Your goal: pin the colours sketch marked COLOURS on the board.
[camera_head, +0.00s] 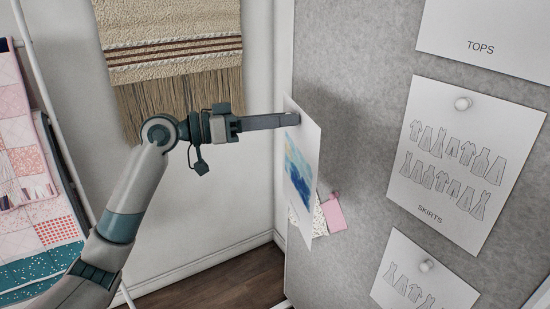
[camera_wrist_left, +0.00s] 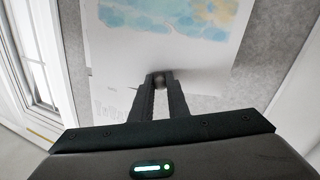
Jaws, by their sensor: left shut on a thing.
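The colours sketch (camera_head: 300,180), a white sheet with a blue and yellow painted patch, stands at the left part of the grey board (camera_head: 365,60), seen nearly edge-on. It also shows in the left wrist view (camera_wrist_left: 205,55). My left gripper (camera_head: 291,119) is at the sketch's top part. In the left wrist view its fingertips are closed on a small round pin (camera_wrist_left: 160,81) at the sheet. A shadow lies on the board right of the sheet, and the sheet looks a little apart from it. The word COLOURS cannot be read. My right gripper is not in view.
Sheets marked TOPS (camera_head: 480,40) and SKIRTS (camera_head: 465,165) and another drawing sheet (camera_head: 420,275) hang at right. A pink swatch (camera_head: 334,213) and a speckled one (camera_head: 319,222) show behind the sketch. A woven hanging (camera_head: 170,45) and a quilt (camera_head: 35,190) are at left.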

